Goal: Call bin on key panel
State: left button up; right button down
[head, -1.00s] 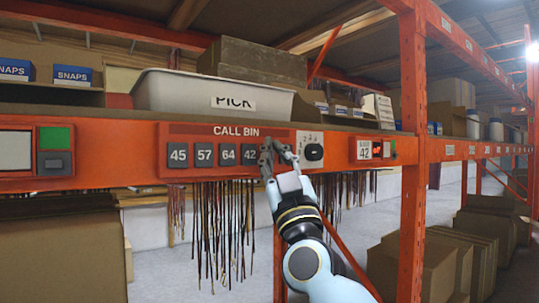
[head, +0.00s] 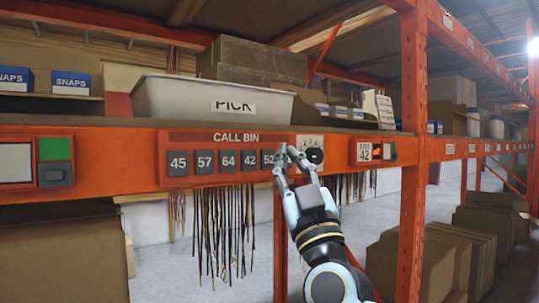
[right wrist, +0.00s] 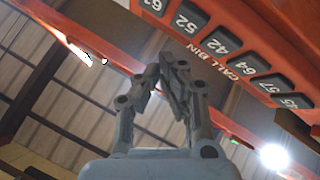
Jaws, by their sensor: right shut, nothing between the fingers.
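The red CALL BIN key panel (head: 235,138) is on the orange shelf beam. Its dark keys read 45 (head: 178,161), 57 (head: 204,160), 64 (head: 228,159), 42 (head: 249,159) and 52 (head: 268,158). In the right wrist view the panel (right wrist: 222,56) appears upside down at the upper right, with a further key (right wrist: 153,6), perhaps 63, cut by the edge. My right gripper (head: 286,151) is shut and empty, at the panel's right end just right of key 52. It also shows in the right wrist view (right wrist: 167,72). Contact with a key cannot be told. My left gripper is out of view.
A small label reading 42 (head: 364,152) is right of the panel, and a dark knob (head: 315,156) is partly behind my gripper. A white PICK bin (head: 180,97) stands on the shelf above. Cords (head: 225,220) hang below the beam. An orange upright (head: 413,200) stands at right.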

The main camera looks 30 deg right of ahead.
jog(key=shift+s+d+p, duration=0.1)
jog(key=shift+s+p, duration=0.3)
jog(key=shift+s, duration=0.9)
